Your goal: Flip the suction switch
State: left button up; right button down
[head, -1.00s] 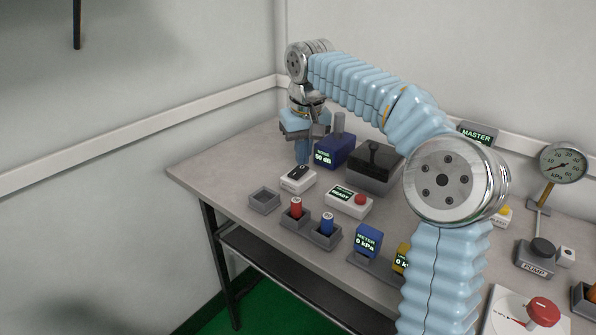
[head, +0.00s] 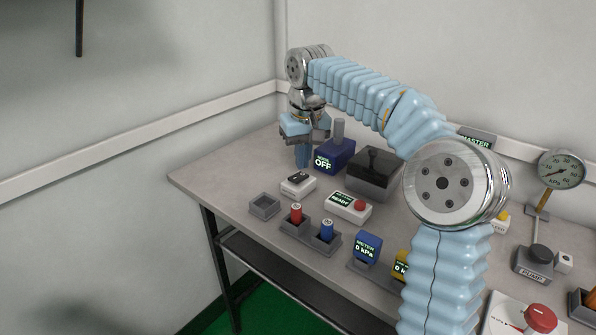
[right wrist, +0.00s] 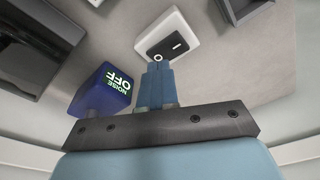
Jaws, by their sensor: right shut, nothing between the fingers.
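A small white box with a black rocker switch (head: 298,184) stands on the table near its left end. I take it for the suction switch, but no label on it is readable. It also shows in the right wrist view (right wrist: 168,38), with a white ring mark at one end of the rocker. My right gripper (head: 303,166) points down just behind the box. Its fingers are shut together and empty. In the right wrist view the fingertips (right wrist: 157,66) overlap the box's near edge; contact cannot be told. My left gripper is not in view.
A blue noise tester (head: 334,155) reading OFF stands close beside my right gripper. A dark box (head: 374,172), a READY box with a red button (head: 350,206), battery trays (head: 310,232) and a blue meter (head: 367,247) reading 0 kPa stand nearby. The table's left corner is clear.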

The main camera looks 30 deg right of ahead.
aim_at(303, 175)
jog(key=shift+r+p, duration=0.3)
jog(key=shift+r, duration=2.45)
